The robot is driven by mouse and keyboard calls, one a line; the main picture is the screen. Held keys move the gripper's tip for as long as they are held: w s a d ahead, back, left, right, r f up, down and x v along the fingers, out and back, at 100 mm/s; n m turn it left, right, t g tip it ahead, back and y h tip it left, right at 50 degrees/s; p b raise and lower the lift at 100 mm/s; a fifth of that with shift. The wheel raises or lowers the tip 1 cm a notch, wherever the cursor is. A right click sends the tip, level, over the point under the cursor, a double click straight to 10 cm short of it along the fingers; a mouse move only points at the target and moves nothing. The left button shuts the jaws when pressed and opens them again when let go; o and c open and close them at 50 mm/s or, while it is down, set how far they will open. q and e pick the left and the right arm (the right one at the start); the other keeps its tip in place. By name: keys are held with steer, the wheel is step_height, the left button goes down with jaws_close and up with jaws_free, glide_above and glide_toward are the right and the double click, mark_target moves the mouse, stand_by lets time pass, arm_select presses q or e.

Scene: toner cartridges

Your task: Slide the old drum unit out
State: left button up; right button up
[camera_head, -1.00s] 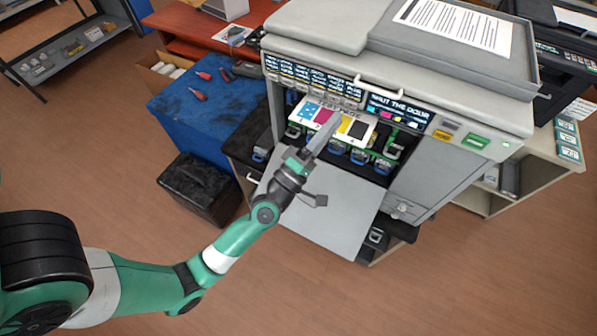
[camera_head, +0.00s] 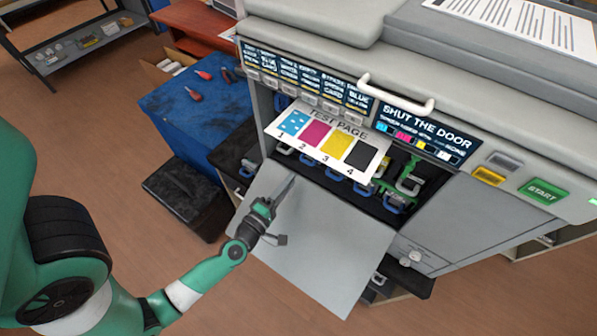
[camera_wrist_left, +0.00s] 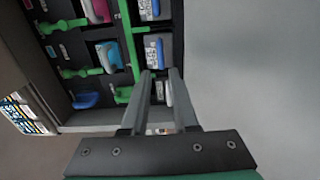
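The printer (camera_head: 470,215) has its front door (camera_head: 325,235) folded down and its bay open. Inside sits a row of units with blue handles (camera_head: 335,180) and a green-handled part (camera_head: 410,178) at the right end. I cannot tell which is the old drum unit. My left gripper (camera_head: 290,182) is in front of the bay's left part, above the door. In the left wrist view its fingers (camera_wrist_left: 160,72) are apart, with nothing held between them. Ahead are labelled grey-blue units (camera_wrist_left: 154,50), green levers (camera_wrist_left: 85,72) and a blue-handled cartridge (camera_wrist_left: 110,55). My right gripper is out of view.
A test page (camera_head: 325,140) juts out over the bay and hides part of it. Above are label panels and a white bar handle (camera_head: 395,90). A blue-topped bench (camera_head: 195,105) and a black box (camera_head: 185,195) stand at left.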

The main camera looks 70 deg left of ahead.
mark_target(306, 162)
arm_select(q)
steer(key=shift+s+d+f, duration=0.1)
steer(key=shift+s+d, duration=0.05)
steer(key=shift+s, duration=0.05)
steer(key=x, duration=0.9)
steer(key=shift+w+a, duration=0.2)
steer(key=shift+w, duration=0.05)
jaws_close()
stand_by(1.3)
